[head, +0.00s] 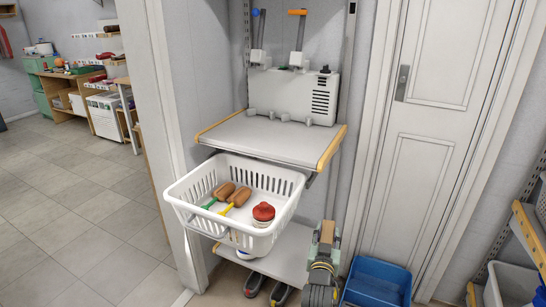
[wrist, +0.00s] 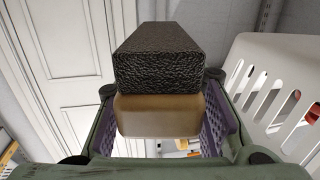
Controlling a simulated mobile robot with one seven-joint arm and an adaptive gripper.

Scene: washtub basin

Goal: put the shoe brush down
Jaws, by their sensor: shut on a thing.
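The shoe brush (wrist: 158,112) has a tan block and dark, dense bristles. It fills the middle of the wrist view, between the pads of my gripper (head: 326,240). My gripper is shut on the tan block, and the bristles are clear of the fingers. In the head view the tan brush (head: 327,231) shows small at the top of my gripper, right of the white basket and apart from it. My gripper and wrist hide part of the lower shelf's right end.
The white slatted basket (head: 185,213) holds two brown-headed tools (head: 224,190) with green and yellow handles, plus a red-and-white item (head: 263,212). A grey shelf (head: 270,138) is above it, a lower shelf (head: 285,256) below. A blue bin (head: 376,283) stands right of my gripper.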

